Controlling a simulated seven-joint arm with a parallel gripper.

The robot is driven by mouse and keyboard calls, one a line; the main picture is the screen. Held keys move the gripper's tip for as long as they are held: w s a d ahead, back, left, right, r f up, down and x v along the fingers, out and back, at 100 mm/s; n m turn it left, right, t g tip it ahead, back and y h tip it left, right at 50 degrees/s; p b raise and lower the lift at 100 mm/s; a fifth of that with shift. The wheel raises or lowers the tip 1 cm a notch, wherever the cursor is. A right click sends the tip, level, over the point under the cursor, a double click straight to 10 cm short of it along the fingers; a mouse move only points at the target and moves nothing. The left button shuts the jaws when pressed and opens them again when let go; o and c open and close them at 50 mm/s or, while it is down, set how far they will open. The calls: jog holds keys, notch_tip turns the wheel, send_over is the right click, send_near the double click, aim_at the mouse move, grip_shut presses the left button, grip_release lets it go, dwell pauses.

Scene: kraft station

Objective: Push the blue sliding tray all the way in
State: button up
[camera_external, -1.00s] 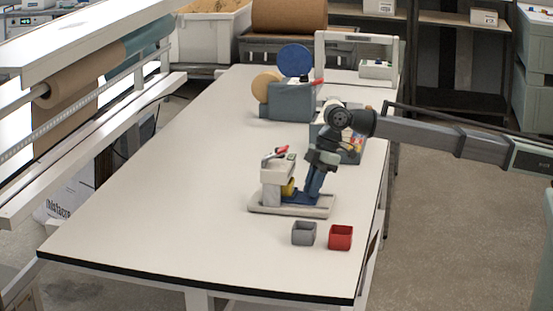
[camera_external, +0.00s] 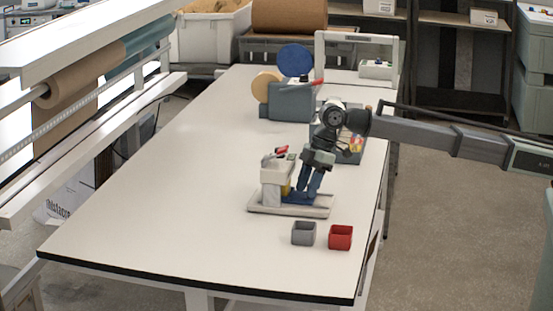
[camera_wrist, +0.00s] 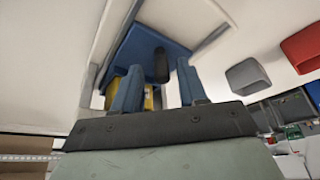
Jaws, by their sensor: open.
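The blue sliding tray (camera_external: 297,198) sits low on the pale base of a small cream station (camera_external: 272,172), on its right side. In the wrist view the blue tray (camera_wrist: 138,47) lies just beyond my fingertips, with an upright dark knob (camera_wrist: 161,65) on it. My gripper (camera_external: 307,194) is open, pointing down over the tray beside the station; in the wrist view its two blue fingers (camera_wrist: 160,72) are apart, with the knob appearing between them. I cannot tell whether a finger touches the tray or knob. A yellow part (camera_wrist: 149,98) is partly hidden by the fingers.
A grey bin (camera_external: 303,233) and a red bin (camera_external: 340,237) stand in front of the station. A grey parts box (camera_external: 352,151) is behind my gripper, and a grey tape dispenser (camera_external: 291,103) farther back. The table (camera_external: 170,180) is clear to the left.

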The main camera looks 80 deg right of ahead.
jog(key=v, duration=1.4)
jog(key=shift+f, duration=0.1)
